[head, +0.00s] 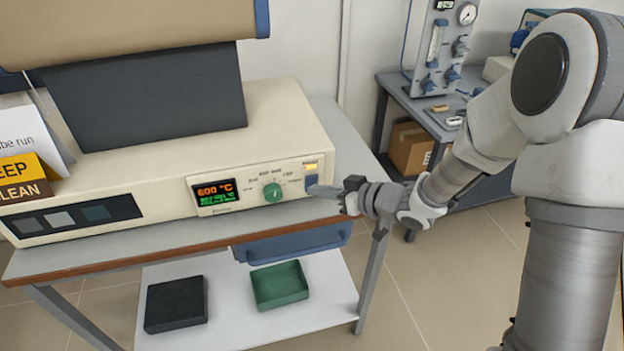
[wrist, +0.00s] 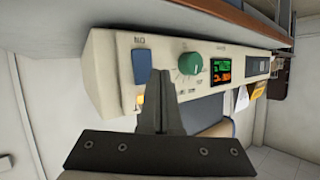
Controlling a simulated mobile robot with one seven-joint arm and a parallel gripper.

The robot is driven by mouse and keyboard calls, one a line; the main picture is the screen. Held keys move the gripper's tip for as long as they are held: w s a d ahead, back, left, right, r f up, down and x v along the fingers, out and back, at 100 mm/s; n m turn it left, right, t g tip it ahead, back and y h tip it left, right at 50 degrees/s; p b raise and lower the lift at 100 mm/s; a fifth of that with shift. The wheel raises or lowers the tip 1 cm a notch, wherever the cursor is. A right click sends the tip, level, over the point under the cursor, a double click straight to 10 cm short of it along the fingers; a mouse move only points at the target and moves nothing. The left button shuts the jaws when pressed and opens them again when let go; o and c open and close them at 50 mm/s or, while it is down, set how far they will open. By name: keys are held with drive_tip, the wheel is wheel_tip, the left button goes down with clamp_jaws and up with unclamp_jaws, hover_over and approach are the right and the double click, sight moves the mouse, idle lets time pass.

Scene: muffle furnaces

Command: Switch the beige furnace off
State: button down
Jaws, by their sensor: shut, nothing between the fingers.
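The beige furnace (head: 150,163) stands on a table, its display (head: 214,194) lit with an orange 600 °C and green text below. Its control panel has a green knob (head: 272,192), a lit amber lamp (head: 311,167) and a blue rocker switch (head: 311,181) at the right end. My gripper (head: 322,190) is shut and empty, its tips at the panel's right end beside the switch. In the wrist view, which is turned, the shut fingers (wrist: 161,75) point between the blue switch (wrist: 141,67) and the green knob (wrist: 189,63). I cannot tell whether they touch the panel.
A dark door panel (head: 145,97) and tan body rise above the furnace base. Signs (head: 27,178) stand at the left. A black tray (head: 176,304) and green tray (head: 279,286) lie on the lower shelf. A bench (head: 420,112) with gas gear and a box stands behind, right.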

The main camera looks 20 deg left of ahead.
drive_tip(key=shift+w, duration=0.15)
idle(0.3)
drive_tip(key=shift+w+a, duration=0.2)
drive_tip(key=shift+w, duration=0.05)
drive_tip(key=shift+w+a+r+p, duration=0.1)
drive_tip(key=shift+w+a+p, duration=0.15)
drive_tip(key=shift+p, duration=0.15)
idle(0.5)
drive_tip(key=shift+s+d, duration=0.15)
drive_tip(key=shift+s+d, duration=0.3)
drive_tip(key=shift+s, duration=0.2)
drive_tip(key=s+d, duration=0.1)
drive_tip(key=s, duration=0.1)
drive_tip(key=s+d, duration=0.1)
drive_tip(key=s, duration=0.1)
drive_tip(key=shift+s+d+f+b, duration=0.1)
drive_tip(key=shift+d+f+b, duration=0.2)
drive_tip(key=shift+f, duration=0.1)
idle(0.5)
